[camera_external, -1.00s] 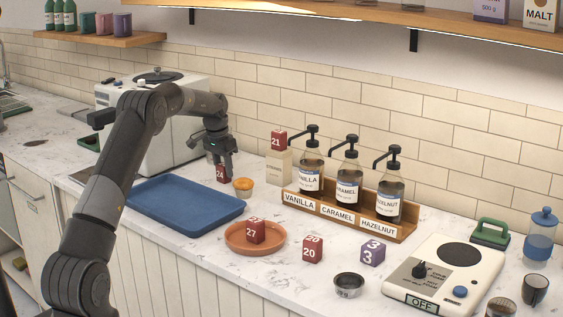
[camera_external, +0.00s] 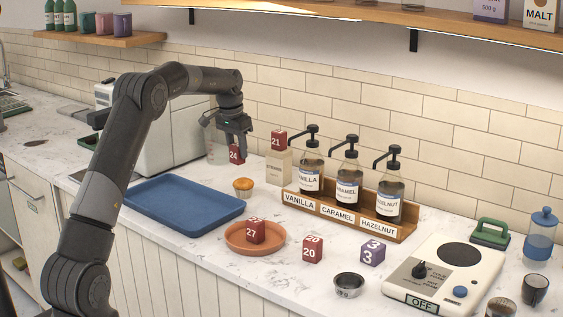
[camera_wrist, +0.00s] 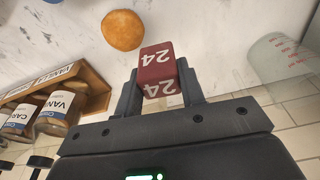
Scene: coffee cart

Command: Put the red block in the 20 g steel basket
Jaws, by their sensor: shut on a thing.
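My gripper (camera_external: 235,146) is shut on a red block (camera_external: 236,155) marked 24 and holds it in the air above the counter, behind a muffin. In the wrist view the red block (camera_wrist: 157,64) sits between both fingers. Other red blocks stand about: one marked 21 (camera_external: 278,139) on a beige box, one marked 27 (camera_external: 256,230) on a terracotta plate (camera_external: 234,247), and one marked 20 (camera_external: 312,249) on the counter. A small round steel basket (camera_external: 349,285) stands at the front of the counter; its label is too small to read surely.
A blue tray (camera_external: 185,205) lies left of the muffin (camera_external: 243,187). A wooden rack (camera_external: 345,218) of syrup pump bottles stands to the right. A purple block (camera_external: 372,251) and a white scale (camera_external: 445,272) are near the basket. A clear measuring jug (camera_wrist: 280,55) shows in the wrist view.

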